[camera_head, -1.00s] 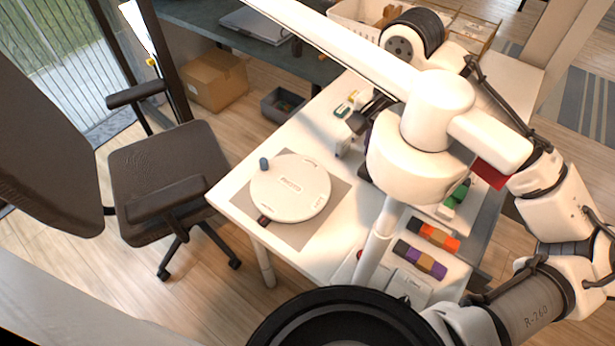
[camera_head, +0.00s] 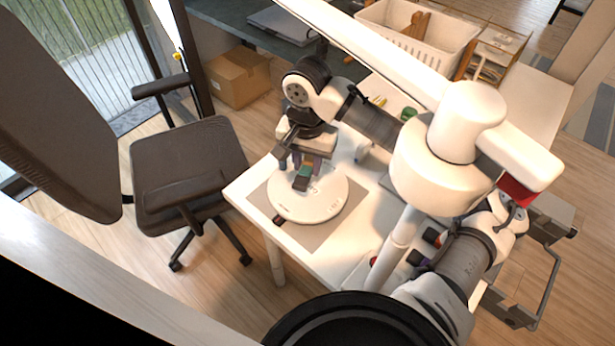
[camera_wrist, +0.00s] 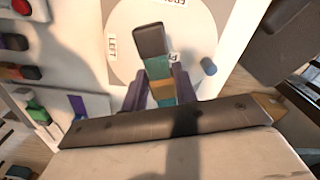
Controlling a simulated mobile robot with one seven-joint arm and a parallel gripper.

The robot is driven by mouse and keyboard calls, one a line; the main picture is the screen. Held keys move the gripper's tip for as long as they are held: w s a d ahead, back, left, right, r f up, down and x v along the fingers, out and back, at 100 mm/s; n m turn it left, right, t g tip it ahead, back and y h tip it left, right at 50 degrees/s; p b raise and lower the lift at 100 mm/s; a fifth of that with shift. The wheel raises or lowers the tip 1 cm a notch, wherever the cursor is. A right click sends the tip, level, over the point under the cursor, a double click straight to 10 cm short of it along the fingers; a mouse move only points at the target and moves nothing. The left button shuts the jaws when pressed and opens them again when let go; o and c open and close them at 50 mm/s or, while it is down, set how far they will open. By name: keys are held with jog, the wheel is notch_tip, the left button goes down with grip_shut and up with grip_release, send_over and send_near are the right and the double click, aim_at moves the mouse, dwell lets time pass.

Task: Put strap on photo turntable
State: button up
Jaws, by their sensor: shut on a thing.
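The strap (camera_wrist: 158,68) is a short rolled or folded piece with a dark end and teal and gold bands. My gripper (camera_wrist: 161,90) is shut on it, with a purple-grey finger on either side. In the head view the strap (camera_head: 303,178) hangs below my gripper (camera_head: 306,163), over the far part of the white photo turntable (camera_head: 318,208). The turntable's disc (camera_wrist: 200,28) also lies beneath the strap in the wrist view. I cannot tell whether the strap touches the disc. My wrist hides part of the turntable's far side.
Other coloured straps, one with green (camera_wrist: 38,112), lie on the white table to the left in the wrist view. A white basket (camera_head: 435,42) is at the back. A dark chair (camera_head: 188,155) stands by the table's left edge.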

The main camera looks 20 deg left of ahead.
aim_at(307, 178)
jog(key=shift+f+p, duration=0.3)
jog(key=shift+f, duration=2.4)
jog(key=shift+f, duration=0.2)
jog(key=o, duration=1)
jog(key=shift+r, duration=0.2)
notch_tip(307, 178, up, 12)
jog(key=shift+r+b, duration=0.1)
jog(key=shift+b, duration=0.4)
